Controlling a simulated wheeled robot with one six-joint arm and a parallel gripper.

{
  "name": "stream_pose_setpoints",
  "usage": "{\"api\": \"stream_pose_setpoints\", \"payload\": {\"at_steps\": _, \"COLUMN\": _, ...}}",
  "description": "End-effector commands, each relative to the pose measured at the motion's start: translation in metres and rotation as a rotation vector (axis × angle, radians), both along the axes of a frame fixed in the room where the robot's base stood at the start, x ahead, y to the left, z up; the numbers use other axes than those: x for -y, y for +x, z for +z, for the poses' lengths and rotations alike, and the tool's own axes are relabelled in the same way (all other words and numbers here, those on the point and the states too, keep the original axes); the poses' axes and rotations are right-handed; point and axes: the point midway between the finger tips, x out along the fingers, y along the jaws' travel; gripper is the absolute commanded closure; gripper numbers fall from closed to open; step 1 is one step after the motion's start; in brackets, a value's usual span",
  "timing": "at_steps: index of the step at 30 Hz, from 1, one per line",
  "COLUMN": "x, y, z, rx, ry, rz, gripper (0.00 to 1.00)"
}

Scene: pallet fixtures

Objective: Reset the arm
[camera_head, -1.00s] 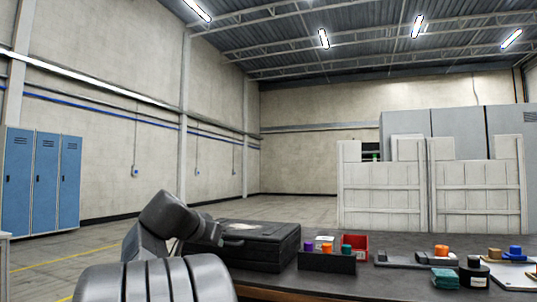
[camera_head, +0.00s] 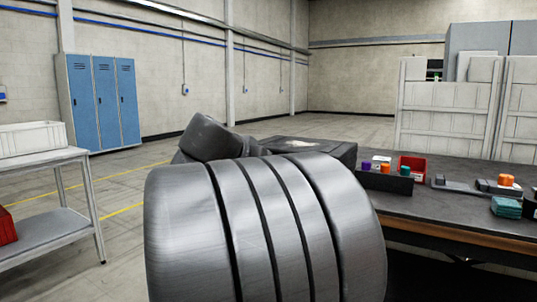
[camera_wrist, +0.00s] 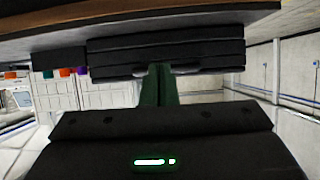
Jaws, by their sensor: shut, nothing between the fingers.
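My gripper (camera_wrist: 158,72) shows in the wrist view, its dark green fingers together with nothing between them. Its black body with a green light fills the bottom of that view. The wrist picture is upside down, and the fingertips point toward a black case (camera_wrist: 165,52) on the workbench (camera_wrist: 130,18). I cannot tell whether they touch the case. In the head view, my thick grey arm (camera_head: 262,230) fills the middle foreground and hides part of the case (camera_head: 312,149). My gripper is hidden in that view.
On the bench are a black holder (camera_head: 388,184) with coloured pieces, a red bin (camera_head: 411,163) and a teal stack (camera_head: 507,208). A white cart (camera_head: 42,226) with a pale crate (camera_head: 32,139) stands left. Blue lockers (camera_head: 103,103) stand behind open floor.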

Motion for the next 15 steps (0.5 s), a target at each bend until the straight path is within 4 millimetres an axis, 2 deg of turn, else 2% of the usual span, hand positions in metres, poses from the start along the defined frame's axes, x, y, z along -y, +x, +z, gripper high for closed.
{"api": "stream_pose_setpoints", "payload": {"at_steps": 6, "x": -0.008, "y": -0.0113, "z": -0.007, "rx": 0.002, "ry": -0.001, "rz": 0.002, "gripper": 1.0}}
{"api": "stream_pose_setpoints", "payload": {"at_steps": 15, "x": -0.0083, "y": -0.0118, "z": -0.0072, "rx": 0.002, "ry": -0.001, "rz": 0.001, "gripper": 1.0}}
